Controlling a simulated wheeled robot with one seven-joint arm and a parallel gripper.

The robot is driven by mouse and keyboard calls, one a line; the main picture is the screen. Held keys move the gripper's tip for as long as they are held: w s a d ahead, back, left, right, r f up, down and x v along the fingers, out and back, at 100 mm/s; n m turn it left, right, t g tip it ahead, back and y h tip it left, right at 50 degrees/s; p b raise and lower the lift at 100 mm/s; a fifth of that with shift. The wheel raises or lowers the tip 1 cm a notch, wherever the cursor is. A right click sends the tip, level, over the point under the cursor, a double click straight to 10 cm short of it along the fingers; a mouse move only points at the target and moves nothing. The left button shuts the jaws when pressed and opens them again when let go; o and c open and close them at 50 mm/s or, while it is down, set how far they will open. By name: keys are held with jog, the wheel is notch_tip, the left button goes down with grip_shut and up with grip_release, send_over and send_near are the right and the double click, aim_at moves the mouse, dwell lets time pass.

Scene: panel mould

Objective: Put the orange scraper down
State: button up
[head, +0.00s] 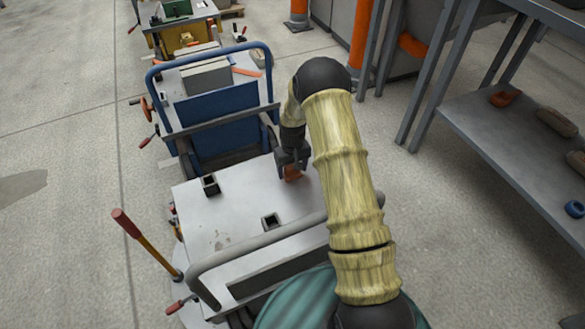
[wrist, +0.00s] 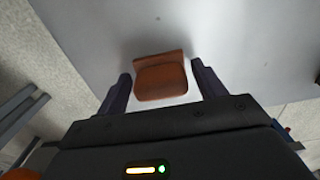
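The orange scraper (head: 292,173) is at the right part of the grey cart top (head: 240,212), under my gripper (head: 291,158). In the wrist view the scraper (wrist: 161,78) shows as a brown-orange block between the two dark fingers of my gripper (wrist: 160,75). The fingers stand apart, with a narrow gap on each side of the scraper. It appears to rest on the cart top, though its underside is hidden.
Two small dark square sockets (head: 210,185) (head: 271,222) stand on the cart top. A grey rail (head: 255,238) runs along the near edge. A blue-framed cart (head: 215,115) stands behind. A grey shelf (head: 500,130) with several objects is at right.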

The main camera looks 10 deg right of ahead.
aim_at(292, 166)
jog(key=shift+r, duration=0.1)
notch_tip(292, 166, up, 12)
jog(key=p, duration=0.5)
dwell(0.6)
jog(key=s+r+m+t, duration=0.1)
jog(key=s+r, duration=0.7)
jog(key=s, duration=0.4)
jog(key=s+r+m+t, duration=0.1)
jog(key=s+r, duration=0.8)
jog(key=s, duration=0.4)
jog(key=shift+s+t, duration=0.15)
jog(key=shift+t, duration=0.15)
